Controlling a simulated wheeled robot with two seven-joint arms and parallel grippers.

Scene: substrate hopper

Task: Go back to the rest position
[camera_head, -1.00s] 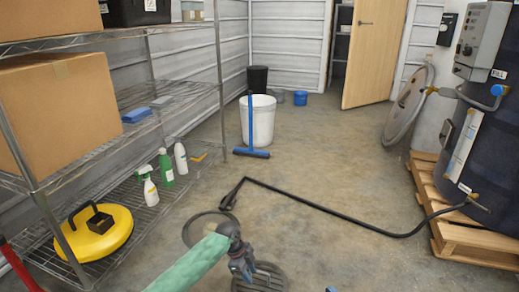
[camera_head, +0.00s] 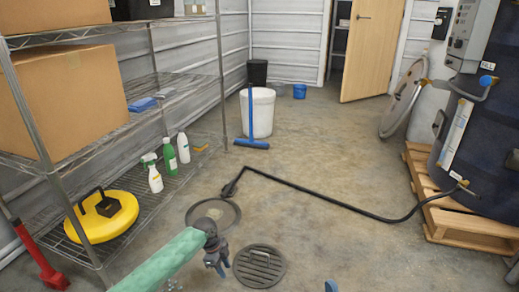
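My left gripper (camera_head: 217,271) hangs at the end of my green arm, low in the middle of the head view. Its fingertips point down and look apart, with nothing seen between them. It shows in front of the floor, between a round dark cover (camera_head: 213,215) and a slotted floor drain (camera_head: 259,266).
A wire shelf (camera_head: 103,150) with boxes, bottles and a yellow disc (camera_head: 101,217) stands at the left. A black hose (camera_head: 330,202) crosses the floor to a dark tank (camera_head: 484,150) on a wooden pallet (camera_head: 470,230). A white bucket (camera_head: 263,115) stands further back.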

